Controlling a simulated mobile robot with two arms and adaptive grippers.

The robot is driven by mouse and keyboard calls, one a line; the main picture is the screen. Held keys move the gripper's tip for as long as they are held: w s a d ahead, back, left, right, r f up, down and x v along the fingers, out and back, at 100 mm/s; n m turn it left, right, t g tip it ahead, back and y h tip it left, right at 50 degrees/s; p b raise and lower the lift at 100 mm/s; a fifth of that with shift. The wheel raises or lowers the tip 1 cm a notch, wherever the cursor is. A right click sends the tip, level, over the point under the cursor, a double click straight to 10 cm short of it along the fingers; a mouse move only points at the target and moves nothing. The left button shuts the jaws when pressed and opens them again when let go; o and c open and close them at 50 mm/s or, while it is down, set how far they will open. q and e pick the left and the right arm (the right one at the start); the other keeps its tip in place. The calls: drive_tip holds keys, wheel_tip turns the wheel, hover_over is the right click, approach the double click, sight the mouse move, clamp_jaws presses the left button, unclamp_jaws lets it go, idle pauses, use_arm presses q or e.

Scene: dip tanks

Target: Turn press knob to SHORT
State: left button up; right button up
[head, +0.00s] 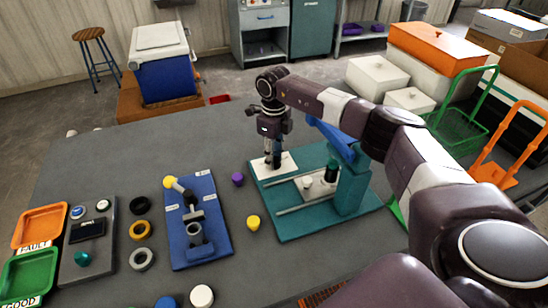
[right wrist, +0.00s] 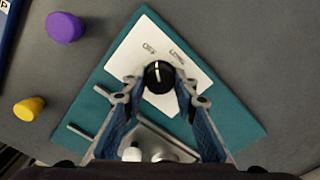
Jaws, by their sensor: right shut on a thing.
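The press knob (right wrist: 159,77) is a round black dial with a white pointer line, on a white label plate (right wrist: 152,38) fixed to the teal press base (right wrist: 228,118). The pointer points roughly up in the right wrist view, between two printed marks. One mark seems to read OFF and the other LONG; I cannot make out SHORT. My right gripper (right wrist: 160,86) is shut on the knob, a finger on each side. In the head view my right gripper (head: 272,164) points down at the white plate and hides the knob. My left gripper is not in view.
The teal press (head: 352,190) stands right of the gripper. A purple cap (head: 238,179) and a yellow cap (head: 253,222) lie left of the base. A blue fixture (head: 205,240), several rings, and the orange (head: 40,222) and green (head: 30,270) trays lie farther left.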

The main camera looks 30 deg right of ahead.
drive_tip(key=m, duration=0.6)
drive_tip(key=shift+r, duration=0.1)
drive_tip(key=m+p, duration=0.1)
drive_tip(key=m, duration=0.4)
drive_tip(key=shift+m+p, duration=0.3)
drive_tip(key=m+p, duration=0.1)
drive_tip(key=m, duration=0.4)
drive_tip(key=m+p, duration=0.2)
drive_tip(key=m, duration=0.4)
drive_tip(key=shift+w+d+p, duration=0.1)
drive_tip(key=shift+p, duration=0.25)
drive_tip(key=shift+m, duration=0.3)
drive_tip(key=o, duration=1.2)
drive_tip(key=shift+c, duration=0.2)
